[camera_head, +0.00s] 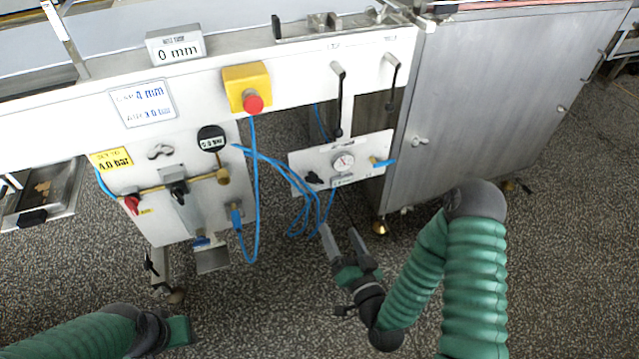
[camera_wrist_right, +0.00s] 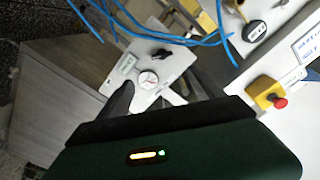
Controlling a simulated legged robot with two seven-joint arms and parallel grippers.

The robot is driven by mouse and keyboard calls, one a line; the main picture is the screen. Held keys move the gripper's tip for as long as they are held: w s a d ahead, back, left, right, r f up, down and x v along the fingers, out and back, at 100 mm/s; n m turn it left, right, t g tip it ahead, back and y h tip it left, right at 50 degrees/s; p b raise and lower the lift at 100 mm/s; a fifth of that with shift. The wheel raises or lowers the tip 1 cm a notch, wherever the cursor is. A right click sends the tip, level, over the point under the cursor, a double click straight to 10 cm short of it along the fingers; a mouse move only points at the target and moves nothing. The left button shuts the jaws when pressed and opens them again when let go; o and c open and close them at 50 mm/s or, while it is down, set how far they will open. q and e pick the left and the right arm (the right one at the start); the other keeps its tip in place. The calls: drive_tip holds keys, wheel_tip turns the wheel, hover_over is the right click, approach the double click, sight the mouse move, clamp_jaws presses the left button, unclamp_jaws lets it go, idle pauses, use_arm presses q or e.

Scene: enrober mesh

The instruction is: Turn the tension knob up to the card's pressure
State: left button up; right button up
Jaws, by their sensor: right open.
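A small white panel (camera_head: 361,150) carries a round dial gauge (camera_head: 343,161), a black knob (camera_head: 312,178) at its left and a blue lever (camera_head: 382,162) at its right. The wrist view also shows the gauge (camera_wrist_right: 148,79) and the black knob (camera_wrist_right: 160,55). A yellow card (camera_head: 111,160) reads 4.0 bar; a white card (camera_head: 143,103) seems to give a gap and an air pressure, with blurred digits. My right gripper (camera_head: 343,236) is open and empty, below the panel and apart from it. Only part of my left gripper (camera_head: 178,331) shows; its fingers are hidden.
Blue hoses (camera_head: 257,190) loop left of the panel. A yellow box with a red button (camera_head: 253,103), a black digital gauge (camera_head: 211,139) and a red valve handle (camera_head: 132,203) are on the machine. A steel cabinet (camera_head: 500,100) stands right. Floor in front is open.

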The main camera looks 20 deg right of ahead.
sight(316, 184)
drive_tip(key=w+b, duration=0.1)
drive_tip(key=w, duration=0.4)
drive_tip(key=w+b, duration=0.2)
drive_tip(key=w, duration=0.4)
drive_tip(key=w+a+b, duration=0.1)
drive_tip(key=w+b, duration=0.1)
drive_tip(key=w, duration=0.3)
drive_tip(key=shift+w+r, duration=0.1)
drive_tip(key=shift+w, duration=0.25)
drive_tip(key=c, duration=1.4)
